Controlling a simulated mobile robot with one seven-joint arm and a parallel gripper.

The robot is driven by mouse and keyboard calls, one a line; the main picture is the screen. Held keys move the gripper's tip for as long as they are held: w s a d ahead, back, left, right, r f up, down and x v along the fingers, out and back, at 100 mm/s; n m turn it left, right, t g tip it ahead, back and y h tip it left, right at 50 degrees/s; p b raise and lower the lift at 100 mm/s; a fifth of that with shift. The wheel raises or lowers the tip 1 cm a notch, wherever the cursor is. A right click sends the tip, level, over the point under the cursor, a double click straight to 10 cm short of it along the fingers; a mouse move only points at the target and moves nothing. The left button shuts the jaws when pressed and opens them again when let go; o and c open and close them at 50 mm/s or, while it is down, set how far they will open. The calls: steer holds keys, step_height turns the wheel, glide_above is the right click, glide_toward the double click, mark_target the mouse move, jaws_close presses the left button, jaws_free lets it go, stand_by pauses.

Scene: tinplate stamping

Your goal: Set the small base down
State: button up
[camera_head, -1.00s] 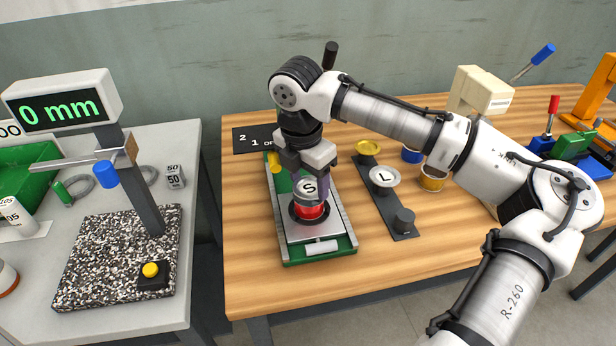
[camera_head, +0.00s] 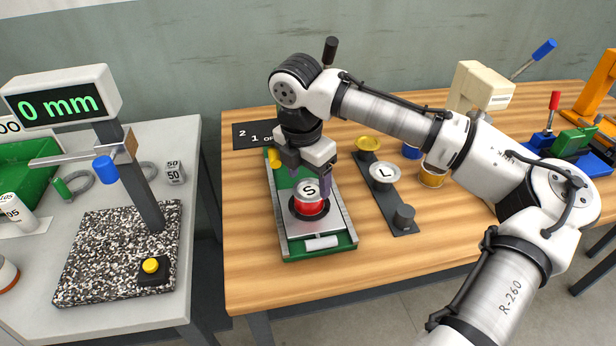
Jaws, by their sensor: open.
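The small base (camera_head: 306,189) is a silver piece marked S. It sits on top of a red cylinder (camera_head: 309,207) in a dark round ring on the green-and-silver slide fixture (camera_head: 300,248). My gripper (camera_head: 308,186) is over the fixture, with its fingers open on either side of the small base. A finger shows to the right of the base, apart from it; the other finger is partly hidden. The large piece (camera_head: 384,173) marked L sits on the dark strip to the right.
The dark strip (camera_head: 402,230) also bears a yellow disc (camera_head: 368,144) and a grey knob (camera_head: 404,215). A height gauge (camera_head: 60,105) reading 0 mm stands on the left bench. The wood table's front left is clear.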

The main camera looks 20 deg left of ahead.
mark_target(303, 194)
step_height(303, 194, up, 12)
steer(key=s+b, duration=0.1)
steer(key=shift+s+a+r, duration=0.15)
steer(key=shift+a+r, duration=0.05)
steer(key=shift+a, duration=0.05)
steer(key=shift+c, duration=0.4)
stand_by(0.8)
